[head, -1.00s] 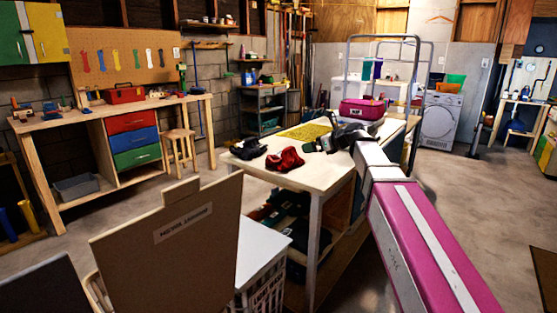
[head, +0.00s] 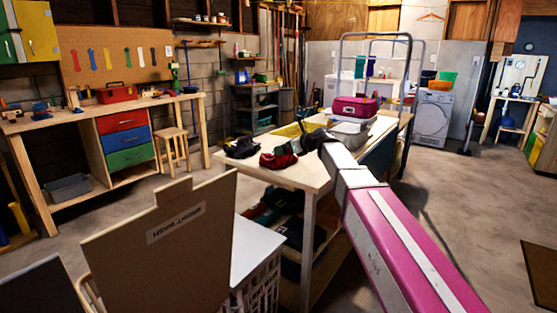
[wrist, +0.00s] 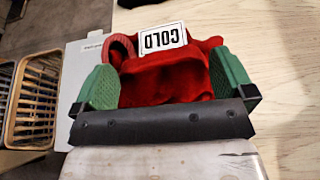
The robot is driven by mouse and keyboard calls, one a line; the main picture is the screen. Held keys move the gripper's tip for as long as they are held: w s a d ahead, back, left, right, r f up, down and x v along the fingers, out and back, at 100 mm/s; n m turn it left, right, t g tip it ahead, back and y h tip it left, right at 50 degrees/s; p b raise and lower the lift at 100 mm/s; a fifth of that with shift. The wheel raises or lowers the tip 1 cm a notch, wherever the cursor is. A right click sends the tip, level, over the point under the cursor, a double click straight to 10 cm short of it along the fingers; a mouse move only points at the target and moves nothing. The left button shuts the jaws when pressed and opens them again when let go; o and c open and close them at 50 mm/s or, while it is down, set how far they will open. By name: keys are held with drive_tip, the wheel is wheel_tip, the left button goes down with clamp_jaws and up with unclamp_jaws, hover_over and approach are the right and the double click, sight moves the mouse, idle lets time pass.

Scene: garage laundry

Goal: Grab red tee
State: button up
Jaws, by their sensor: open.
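The red tee (head: 270,160) lies crumpled on the pale wooden table, partly hidden behind my gripper (head: 288,152) in the head view. In the wrist view the red cloth (wrist: 185,85) fills the space between the two green finger pads of my gripper (wrist: 165,75). The pads stand apart, one on each side of the cloth. I cannot tell whether they touch it.
A dark garment (head: 241,147) lies left of the tee on the table. A pink case (head: 355,108) and a grey bin (head: 349,132) stand further back. A white hamper (head: 255,250) stands in front of the table. A wicker basket (wrist: 35,100) shows at left in the wrist view.

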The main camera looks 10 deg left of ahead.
drive_tip(key=c, duration=1.3)
drive_tip(key=shift+r, duration=0.15)
